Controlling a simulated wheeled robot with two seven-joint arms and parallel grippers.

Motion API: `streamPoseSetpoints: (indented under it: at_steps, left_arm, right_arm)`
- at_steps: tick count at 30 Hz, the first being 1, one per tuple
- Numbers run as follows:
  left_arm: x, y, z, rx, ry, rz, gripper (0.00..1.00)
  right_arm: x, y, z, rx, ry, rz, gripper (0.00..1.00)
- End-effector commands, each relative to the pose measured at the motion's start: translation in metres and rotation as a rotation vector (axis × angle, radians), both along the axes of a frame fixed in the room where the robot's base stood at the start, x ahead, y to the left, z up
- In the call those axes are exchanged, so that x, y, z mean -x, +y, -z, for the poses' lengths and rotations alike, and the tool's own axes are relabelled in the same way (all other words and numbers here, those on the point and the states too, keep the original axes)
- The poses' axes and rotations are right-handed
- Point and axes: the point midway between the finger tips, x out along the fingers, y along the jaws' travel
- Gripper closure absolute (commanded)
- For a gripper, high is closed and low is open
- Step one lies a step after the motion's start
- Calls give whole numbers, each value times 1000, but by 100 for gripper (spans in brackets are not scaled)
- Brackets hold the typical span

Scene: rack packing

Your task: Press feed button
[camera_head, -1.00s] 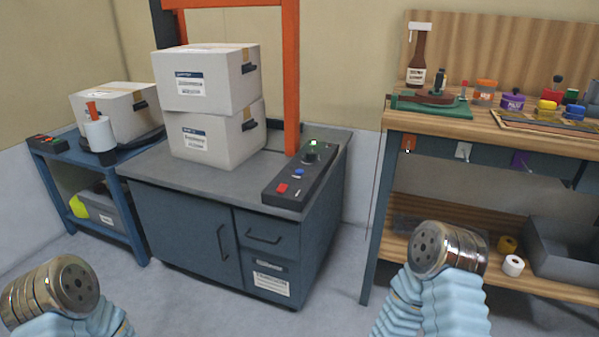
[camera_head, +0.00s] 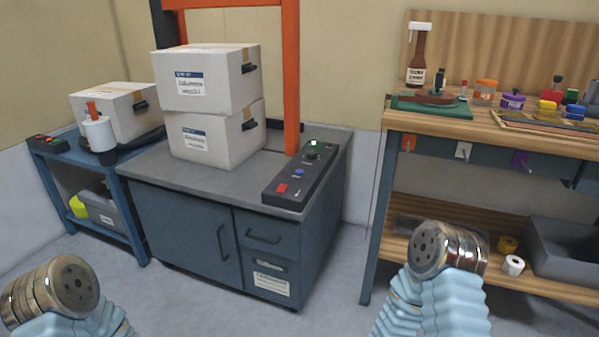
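A long black control panel (camera_head: 290,184) lies on the right side of the grey machine top. It carries a red button (camera_head: 282,188), a blue button (camera_head: 298,173), a dark knob (camera_head: 311,155) and a green lit button (camera_head: 314,143). A smaller panel (camera_head: 46,142) with red and green buttons sits on the blue side table at the left. I cannot read which button is the feed button. Only round metal ends of my two arms show, at the lower left and lower right, apart from both panels. No gripper fingers show.
Two stacked white boxes (camera_head: 206,79) stand on the machine top (camera_head: 180,177) by an orange frame post (camera_head: 291,80). Another box (camera_head: 113,107) and a white roll (camera_head: 98,134) are on the side table. A wooden workbench (camera_head: 420,122) with small jars stands at the right.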

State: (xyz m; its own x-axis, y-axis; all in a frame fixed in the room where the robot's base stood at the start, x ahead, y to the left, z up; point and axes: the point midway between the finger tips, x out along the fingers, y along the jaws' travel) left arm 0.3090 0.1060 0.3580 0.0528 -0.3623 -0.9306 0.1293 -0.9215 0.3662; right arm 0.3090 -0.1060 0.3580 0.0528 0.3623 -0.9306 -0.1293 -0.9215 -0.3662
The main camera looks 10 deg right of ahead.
Motion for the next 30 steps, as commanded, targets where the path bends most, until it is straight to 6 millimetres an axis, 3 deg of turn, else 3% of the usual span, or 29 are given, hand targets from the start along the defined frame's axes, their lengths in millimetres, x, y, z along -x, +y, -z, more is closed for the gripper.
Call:
streamPoseSetpoints:
  at_steps: [1,10,30]
  left_arm:
    - [0,0,0,0,0,0,31]
    - [0,0,0,0,0,0,31]
    - [0,0,0,0,0,0,31]
  right_arm:
    - [0,0,0,0,0,0,55]
    - [0,0,0,0,0,0,100]
    - [0,0,0,0,0,0,100]
